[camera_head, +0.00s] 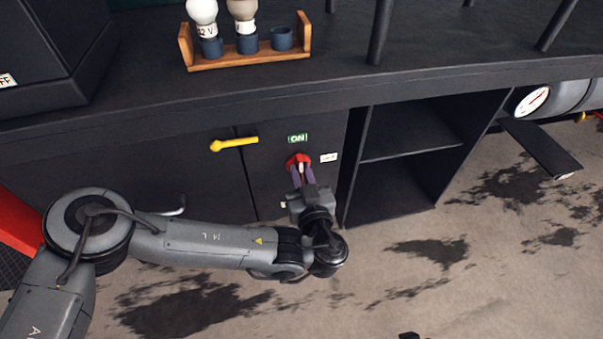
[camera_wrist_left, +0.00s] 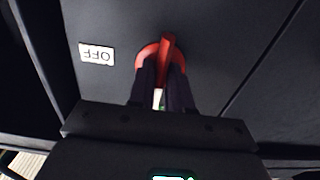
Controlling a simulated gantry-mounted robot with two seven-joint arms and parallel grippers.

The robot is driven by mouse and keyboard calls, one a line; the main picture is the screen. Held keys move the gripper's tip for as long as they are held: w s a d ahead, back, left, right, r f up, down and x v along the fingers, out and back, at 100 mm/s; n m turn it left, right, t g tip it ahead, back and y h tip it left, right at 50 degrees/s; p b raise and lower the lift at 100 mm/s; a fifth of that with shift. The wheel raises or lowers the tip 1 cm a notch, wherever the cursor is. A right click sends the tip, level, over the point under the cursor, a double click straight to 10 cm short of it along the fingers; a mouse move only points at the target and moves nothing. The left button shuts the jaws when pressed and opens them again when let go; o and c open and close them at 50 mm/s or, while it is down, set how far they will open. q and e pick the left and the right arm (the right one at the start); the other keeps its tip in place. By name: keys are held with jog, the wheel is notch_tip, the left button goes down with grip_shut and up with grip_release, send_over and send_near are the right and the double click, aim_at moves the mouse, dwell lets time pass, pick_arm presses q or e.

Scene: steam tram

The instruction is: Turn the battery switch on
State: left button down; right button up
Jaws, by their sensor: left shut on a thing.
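The red battery switch (camera_head: 298,159) sits on the front of the dark cabinet, just below a green ON label (camera_head: 297,138). A small white label (camera_head: 328,157) is to its right. The wrist view shows the red switch (camera_wrist_left: 167,46) close up, with an upside-down OFF label (camera_wrist_left: 96,54) to its left. My left gripper (camera_head: 302,173) reaches the switch from below, and its fingers are shut on the red handle. The fingers hide part of the handle. In the wrist view, my left gripper (camera_wrist_left: 161,80) has a finger on each side of the handle.
A yellow handle (camera_head: 234,144) sticks out left of the switch. Open shelves (camera_head: 412,130) are to the right. A wooden rack (camera_head: 250,60) with bulbs stands on the top above. A pressure gauge (camera_head: 532,100) is at far right.

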pick_arm(q)
jog(key=c, duration=1.1)
grip_release()
jog(key=shift+c, duration=0.2)
jog(key=p+v, duration=0.6)
jog(key=v, duration=0.4)
jog(key=shift+s, duration=0.35)
jog(key=shift+s+d+f, duration=0.1)
jog(key=shift+d, duration=0.05)
